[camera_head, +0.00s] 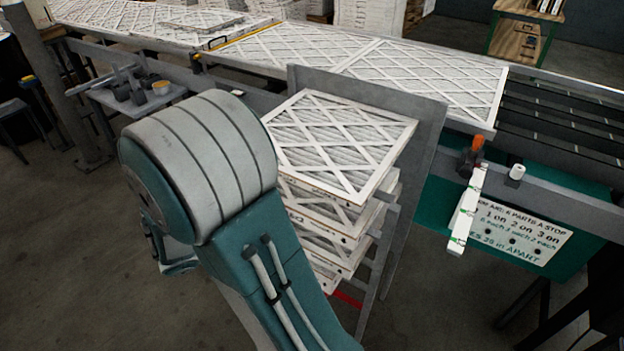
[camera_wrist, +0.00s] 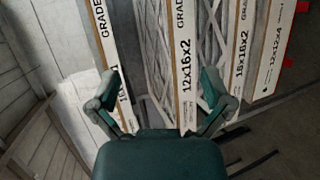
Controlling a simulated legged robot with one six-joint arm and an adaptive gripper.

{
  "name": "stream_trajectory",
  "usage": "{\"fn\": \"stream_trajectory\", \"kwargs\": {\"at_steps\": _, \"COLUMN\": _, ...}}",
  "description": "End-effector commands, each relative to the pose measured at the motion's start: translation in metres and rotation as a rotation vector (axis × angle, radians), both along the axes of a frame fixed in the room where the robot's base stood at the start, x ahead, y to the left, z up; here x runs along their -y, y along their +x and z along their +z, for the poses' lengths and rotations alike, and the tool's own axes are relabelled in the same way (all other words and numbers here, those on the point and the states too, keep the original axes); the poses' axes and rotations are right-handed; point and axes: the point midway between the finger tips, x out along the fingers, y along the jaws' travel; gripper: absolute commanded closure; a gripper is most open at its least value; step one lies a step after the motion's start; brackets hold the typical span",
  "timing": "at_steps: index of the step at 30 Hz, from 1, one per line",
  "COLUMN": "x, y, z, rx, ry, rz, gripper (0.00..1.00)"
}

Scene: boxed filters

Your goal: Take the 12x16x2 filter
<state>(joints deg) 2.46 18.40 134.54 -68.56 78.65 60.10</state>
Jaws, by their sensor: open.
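In the wrist view, the 12x16x2 filter (camera_wrist: 184,30) shows its white, labelled edge, which runs upright in the picture between other filters. My gripper (camera_wrist: 160,85) is open, with one finger on each side of the picture's middle. The label lies between the fingers, closer to the right one. I see no contact, and the gap to the filter is hard to judge. In the head view, a stack of white-framed filters (camera_head: 340,140) stands behind my arm. The labels cannot be read there, and my arm hides the gripper and part of the stack.
In the wrist view, a 16x16x2 filter (camera_wrist: 241,50) and a 12x12x4 filter (camera_wrist: 271,50) sit to the right; another GRADE filter (camera_wrist: 108,40) sits left. In the head view, a grey panel (camera_head: 425,130) stands behind the stack, before a conveyor carrying large filters (camera_head: 430,80).

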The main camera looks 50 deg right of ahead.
Motion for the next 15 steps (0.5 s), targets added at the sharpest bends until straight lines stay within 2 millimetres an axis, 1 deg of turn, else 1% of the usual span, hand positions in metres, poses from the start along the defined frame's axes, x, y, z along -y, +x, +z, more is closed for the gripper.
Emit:
{"fn": "stream_trajectory", "kwargs": {"at_steps": 1, "x": 0.006, "y": 0.007, "z": -0.011, "rx": -0.022, "ry": -0.058, "rz": 0.028, "gripper": 0.00}}
{"fn": "stream_trajectory", "kwargs": {"at_steps": 3, "x": 0.013, "y": 0.019, "z": -0.024, "rx": -0.029, "ry": -0.138, "rz": 0.076, "gripper": 0.00}}
{"fn": "stream_trajectory", "kwargs": {"at_steps": 9, "x": 0.028, "y": 0.049, "z": -0.064, "rx": -0.015, "ry": -0.294, "rz": 0.239, "gripper": 0.00}}
{"fn": "stream_trajectory", "kwargs": {"at_steps": 12, "x": 0.030, "y": 0.058, "z": -0.078, "rx": 0.001, "ry": -0.330, "rz": 0.299, "gripper": 0.00}}
{"fn": "stream_trajectory", "kwargs": {"at_steps": 15, "x": 0.031, "y": 0.063, "z": -0.085, "rx": 0.014, "ry": -0.347, "rz": 0.332, "gripper": 0.00}}
